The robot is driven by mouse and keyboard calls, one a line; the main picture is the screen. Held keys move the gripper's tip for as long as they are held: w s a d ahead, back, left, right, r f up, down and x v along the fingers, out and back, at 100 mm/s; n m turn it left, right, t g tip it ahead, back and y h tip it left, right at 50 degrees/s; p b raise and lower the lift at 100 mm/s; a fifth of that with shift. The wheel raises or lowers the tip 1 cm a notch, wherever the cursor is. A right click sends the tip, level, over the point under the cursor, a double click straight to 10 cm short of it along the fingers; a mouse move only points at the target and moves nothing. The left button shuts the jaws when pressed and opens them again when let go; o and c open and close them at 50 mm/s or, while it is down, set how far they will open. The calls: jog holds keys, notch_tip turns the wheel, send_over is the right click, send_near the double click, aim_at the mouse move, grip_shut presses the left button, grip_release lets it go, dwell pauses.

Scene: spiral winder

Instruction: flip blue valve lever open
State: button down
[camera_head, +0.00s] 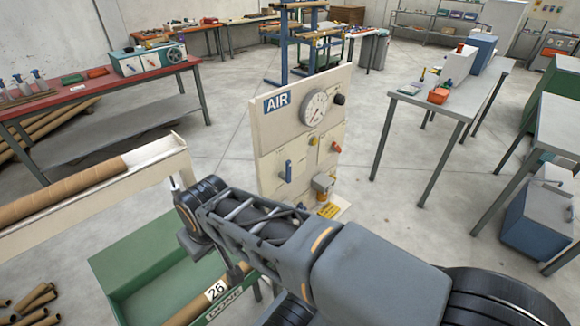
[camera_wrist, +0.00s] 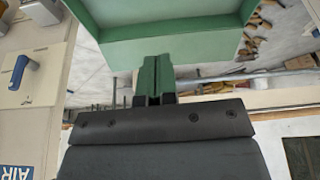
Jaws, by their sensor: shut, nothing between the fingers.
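The blue valve lever (camera_head: 288,171) is on the cream AIR panel (camera_head: 267,144), left of its middle, and stands roughly upright in the head view. In the wrist view the lever (camera_wrist: 19,73) is at the left edge on a pale square plate. My gripper (camera_wrist: 155,76) shows in the wrist view with its two green fingertips together and nothing between them. It is apart from the lever, which lies well to its left in that view. In the head view my arm runs across the lower middle, and the fingertips cannot be made out.
The panel also carries a pressure gauge (camera_head: 316,108), a red knob (camera_head: 336,147) and a yellow-bodied fitting (camera_head: 323,182). A green bin (camera_head: 140,248) stands below left. A cream trough (camera_head: 155,153) with a cardboard tube (camera_head: 62,193) lies left of the panel.

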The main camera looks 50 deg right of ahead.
aim_at(286, 167)
jog(key=shift+s+a, duration=0.1)
jog(key=w+d+f+n+g+h, duration=0.25)
jog(key=d+n+g+h, duration=0.2)
jog(key=d+n, duration=0.35)
jog(key=w+d+f+n+g+h, duration=0.1)
jog(key=d+f+n+g+h, duration=0.2)
jog(key=d+n+h, duration=0.45)
jog(key=w+d+f+n+t+h, duration=0.1)
jog(key=w+d+n+h, duration=0.1)
jog(key=n, duration=0.8)
jog(key=w+d+f+n+t+h+p, duration=0.1)
jog(key=w+d+f+n+h, duration=0.1)
jog(key=w+n, duration=0.4)
jog(key=d+n+h, duration=0.1)
jog(key=n+h, duration=0.1)
jog(key=n, duration=0.1)
jog(key=shift+w+d+f+n, duration=0.15)
jog(key=shift+d+n, duration=0.1)
jog(key=shift+n, duration=0.1)
jog(key=shift+t, duration=0.25)
jog(key=d, duration=0.4)
jog(key=d+p, duration=0.1)
jog(key=d, duration=0.4)
jog(key=s+d+p, duration=0.1)
jog(key=d, duration=0.4)
jog(key=shift+p, duration=0.3)
